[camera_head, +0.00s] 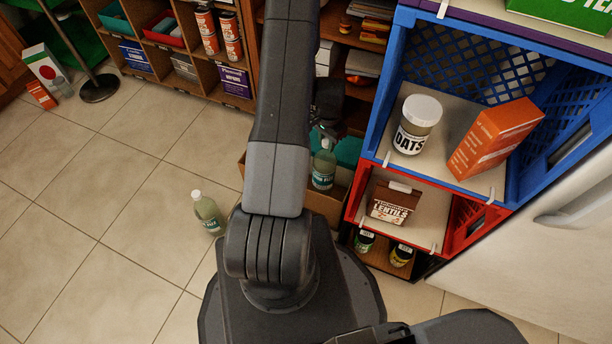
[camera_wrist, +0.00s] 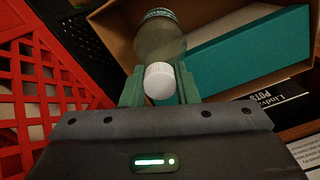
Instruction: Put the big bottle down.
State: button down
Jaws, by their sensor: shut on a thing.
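The big bottle (camera_wrist: 160,38), clear with a white cap and a teal label, is between the two green fingers of my gripper (camera_wrist: 160,88) in the wrist view. The fingers are shut on it near the cap. In the head view the bottle (camera_head: 323,168) looks upright, below my gripper (camera_head: 328,128), which is dark and partly hidden by my arm. The bottle is at an open cardboard box (camera_head: 322,204), beside a teal item (camera_wrist: 245,50) inside it. The bottle's base is hidden, so I cannot tell whether it touches the box bottom.
A red crate (camera_head: 440,240) with lentils and a blue crate (camera_head: 385,85) with oats and an orange box stand right of the cardboard box. Another bottle (camera_head: 208,214) stands on the tiles at left. Shelves (camera_head: 185,45) line the back. The left floor is mostly clear.

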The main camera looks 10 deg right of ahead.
jog(key=shift+f+b, duration=1.15)
jog(key=shift+f, duration=3.65)
jog(key=c, duration=1.1)
grip_release()
notch_tip(320, 180, up, 12)
jog(key=p, duration=0.3)
